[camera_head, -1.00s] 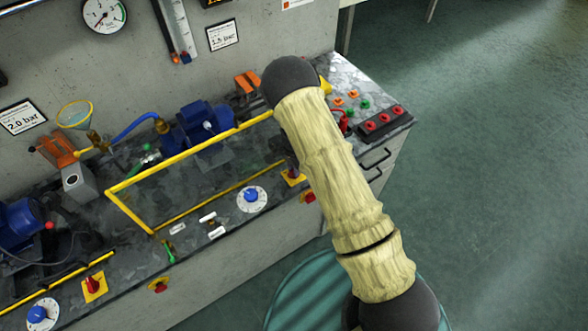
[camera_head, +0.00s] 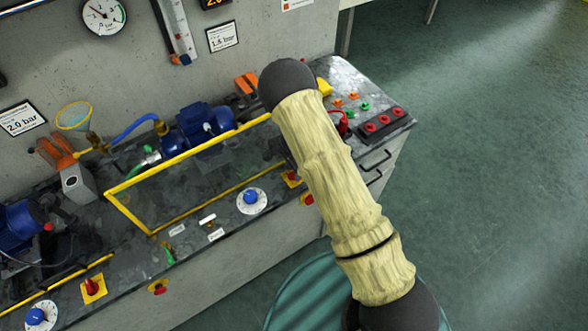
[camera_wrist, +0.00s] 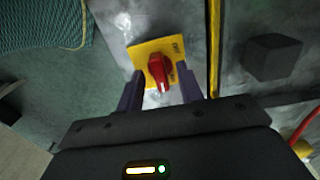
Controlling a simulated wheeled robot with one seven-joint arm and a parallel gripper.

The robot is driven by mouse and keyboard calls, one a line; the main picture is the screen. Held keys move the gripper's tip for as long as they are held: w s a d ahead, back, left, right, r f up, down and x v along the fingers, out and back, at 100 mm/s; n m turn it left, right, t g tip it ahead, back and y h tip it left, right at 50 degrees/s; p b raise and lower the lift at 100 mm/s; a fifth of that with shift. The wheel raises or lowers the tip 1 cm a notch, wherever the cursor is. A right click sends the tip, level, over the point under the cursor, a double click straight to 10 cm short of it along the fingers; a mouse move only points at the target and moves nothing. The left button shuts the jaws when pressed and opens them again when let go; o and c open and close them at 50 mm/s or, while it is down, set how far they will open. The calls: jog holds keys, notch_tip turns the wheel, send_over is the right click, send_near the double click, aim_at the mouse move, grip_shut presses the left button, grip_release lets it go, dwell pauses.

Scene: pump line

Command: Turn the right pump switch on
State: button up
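The right pump switch is a red knob (camera_wrist: 160,72) on a yellow plate (camera_wrist: 144,52), seen in the wrist view. My gripper (camera_wrist: 160,76) has its two dark fingers apart, one on each side of the knob, with gaps between them and the knob. The white mark on the knob points down towards the gripper in that view. The small print on the plate is hard to read. In the head view the yellow plate (camera_head: 291,180) shows only partly at the bench's front, and my arm hides the rest and the gripper.
A yellow bar frame (camera_head: 150,180) stands on the bench near a blue pump (camera_head: 200,128). A dial with a blue knob (camera_head: 251,201) lies left of the switch. A red emergency button (camera_head: 308,199) is on the front face. A black box with red sockets (camera_head: 383,124) lies right.

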jog(key=shift+r, duration=0.15)
notch_tip(320, 180, up, 17)
jog(key=b, duration=0.2)
jog(key=shift+b, duration=0.35)
dwell(0.5)
jog(key=s+d+r+n+t, duration=0.1)
jog(key=s+d+r+n, duration=0.3)
jog(key=s+d, duration=0.4)
jog(key=s+d+r+n+t, duration=0.1)
jog(key=s+d+r+n, duration=0.4)
jog(key=s, duration=0.6)
jog(key=d+n, duration=0.2)
jog(key=shift+s+d+t, duration=0.2)
jog(key=shift+d+t, duration=0.1)
jog(key=shift+d, duration=0.1)
jog(key=shift+r, duration=0.1)
